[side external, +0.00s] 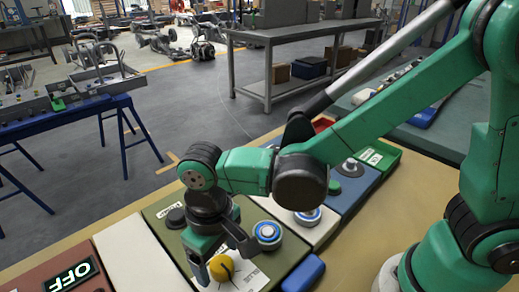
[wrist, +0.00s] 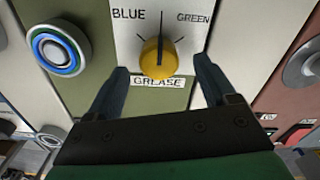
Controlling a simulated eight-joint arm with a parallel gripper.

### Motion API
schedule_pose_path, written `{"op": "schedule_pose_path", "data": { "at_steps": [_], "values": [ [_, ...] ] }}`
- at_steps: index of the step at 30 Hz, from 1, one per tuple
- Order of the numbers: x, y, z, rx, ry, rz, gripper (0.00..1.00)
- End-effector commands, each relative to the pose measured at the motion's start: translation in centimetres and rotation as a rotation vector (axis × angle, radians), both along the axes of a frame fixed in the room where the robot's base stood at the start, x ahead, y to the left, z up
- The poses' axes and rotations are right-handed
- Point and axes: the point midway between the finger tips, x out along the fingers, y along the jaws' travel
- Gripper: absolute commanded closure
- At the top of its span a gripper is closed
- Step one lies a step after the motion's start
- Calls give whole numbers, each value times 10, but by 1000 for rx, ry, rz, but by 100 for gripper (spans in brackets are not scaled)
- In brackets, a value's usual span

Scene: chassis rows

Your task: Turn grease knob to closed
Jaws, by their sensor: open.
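The grease knob is yellow with a dark pointer line. In the wrist view the grease knob (wrist: 158,58) sits on a white plate (wrist: 185,20) marked BLUE, GREEN and GREASE. Its pointer line stands about straight up, between BLUE and GREEN. My gripper (wrist: 162,80) is open, with one dark finger on each side of the knob's lower part and gaps between. In the side view the knob (side external: 221,267) shows beside and below my gripper (side external: 222,262) on an olive-green panel (side external: 165,215). I cannot tell whether the fingers touch it.
A blue-and-white round knob (side external: 268,234) stands right of the grease knob on the same panel. A dark round knob (side external: 176,217) is at its upper left. A red panel with an OFF label (side external: 70,276) lies left, and a blue block (side external: 303,273) lies at the front right.

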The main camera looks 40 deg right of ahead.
Motion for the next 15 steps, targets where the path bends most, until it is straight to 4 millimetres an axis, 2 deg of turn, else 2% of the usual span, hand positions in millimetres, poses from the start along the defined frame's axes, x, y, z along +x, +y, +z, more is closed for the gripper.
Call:
{"op": "schedule_pose_path", "data": {
  "at_steps": [7, 15],
  "values": [
    [0, 0, 32, 0, 0, 0, 22],
    [-1, 0, 43, 0, 0, 0, 22]
  ]
}}
